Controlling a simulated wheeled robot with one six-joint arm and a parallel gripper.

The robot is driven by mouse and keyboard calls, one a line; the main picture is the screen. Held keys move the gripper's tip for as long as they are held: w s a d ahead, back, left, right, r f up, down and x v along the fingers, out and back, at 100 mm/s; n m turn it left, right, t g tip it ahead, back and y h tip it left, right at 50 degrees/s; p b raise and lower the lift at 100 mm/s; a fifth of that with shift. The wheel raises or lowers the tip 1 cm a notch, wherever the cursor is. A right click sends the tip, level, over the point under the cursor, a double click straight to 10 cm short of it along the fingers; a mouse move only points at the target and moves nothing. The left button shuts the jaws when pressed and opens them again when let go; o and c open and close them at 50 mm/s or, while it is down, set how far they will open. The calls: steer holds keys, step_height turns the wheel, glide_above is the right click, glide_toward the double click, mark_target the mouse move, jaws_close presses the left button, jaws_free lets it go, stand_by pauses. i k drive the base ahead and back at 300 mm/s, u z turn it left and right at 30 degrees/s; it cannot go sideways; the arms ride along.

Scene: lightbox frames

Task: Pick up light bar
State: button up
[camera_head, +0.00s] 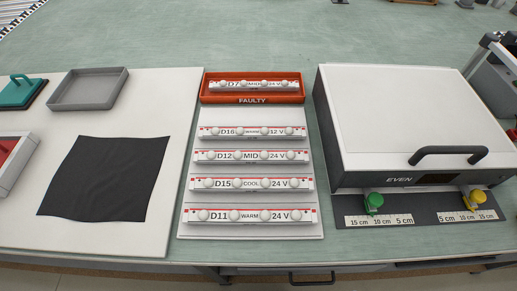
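Several white light bars with round knobs lie in a column on a white board (187,216). From back to front they are a bar that seems to read D16 WARM 12 V (251,132), D12 MID 24 V (251,157), D15 COOL 24 V (251,184) and D11 WARM 24 V (250,216). Another light bar, marked MID 24 V (254,86), lies in a red tray labelled FAULTY (253,100) behind them; its D number is hard to read. My gripper is not in view.
A white and dark box labelled EVEN (410,110) with a black handle (448,155) stands to the right. Green (374,203) and yellow (473,200) clamps sit at its front by length scales. A black cloth (105,178) and grey tray (88,90) lie left.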

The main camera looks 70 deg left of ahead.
mark_target(199, 157)
steer(key=k, duration=0.95)
steer(key=z, duration=0.9)
steer(key=i, duration=0.95)
steer(key=u, duration=3.35)
steer(key=i, duration=0.45)
steer(key=z, duration=0.15)
